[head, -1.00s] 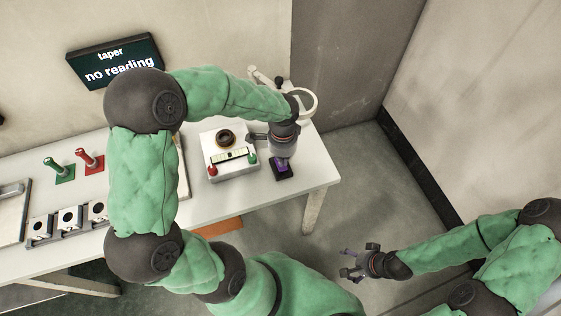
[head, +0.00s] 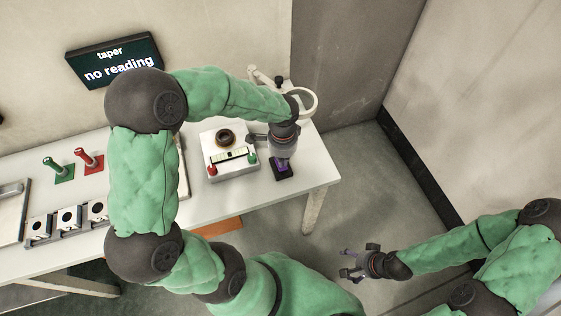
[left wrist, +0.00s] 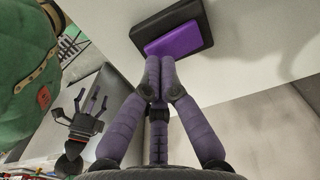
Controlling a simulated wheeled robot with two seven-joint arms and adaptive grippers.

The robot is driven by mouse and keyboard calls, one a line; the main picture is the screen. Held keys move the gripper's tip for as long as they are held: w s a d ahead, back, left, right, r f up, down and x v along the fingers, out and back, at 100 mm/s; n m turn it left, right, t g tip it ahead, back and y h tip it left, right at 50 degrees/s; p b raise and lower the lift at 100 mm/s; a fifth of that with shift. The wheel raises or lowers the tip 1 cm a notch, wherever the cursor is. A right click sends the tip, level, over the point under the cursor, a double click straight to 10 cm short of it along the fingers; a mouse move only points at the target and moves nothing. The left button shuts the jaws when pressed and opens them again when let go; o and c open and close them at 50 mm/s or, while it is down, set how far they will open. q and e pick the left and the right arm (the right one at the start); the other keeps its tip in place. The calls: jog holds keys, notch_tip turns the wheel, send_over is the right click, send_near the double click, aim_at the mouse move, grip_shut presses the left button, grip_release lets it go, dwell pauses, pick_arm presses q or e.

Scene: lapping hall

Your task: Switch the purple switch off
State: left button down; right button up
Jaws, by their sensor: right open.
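The purple switch (left wrist: 187,39) is a flat purple rocker in a black housing (left wrist: 203,13) on the white table. In the head view its black housing (head: 282,174) sits near the table's right end, mostly under my left gripper (head: 282,163). In the left wrist view my left gripper (left wrist: 159,95) has its fingers together and empty, tips at the near edge of the purple rocker. I cannot tell whether they touch it. My right gripper (head: 348,263) is open and empty, off the table at the lower right.
A white box (head: 231,167) with a dark ring, a red knob and a green knob stands just left of the switch. Red and green levers (head: 88,160) and a rack (head: 70,222) are further left. A screen (head: 113,62) reads "taper, no reading". Floor right of the table is clear.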

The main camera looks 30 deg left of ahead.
pick_arm(q)
jog(key=shift+f+b, duration=0.65)
jog(key=shift+f, duration=0.35)
dwell(0.5)
jog(key=shift+r, duration=0.15)
jog(key=shift+r+p, duration=3)
jog(key=shift+r, duration=0.45)
jog(key=shift+f, duration=0.1)
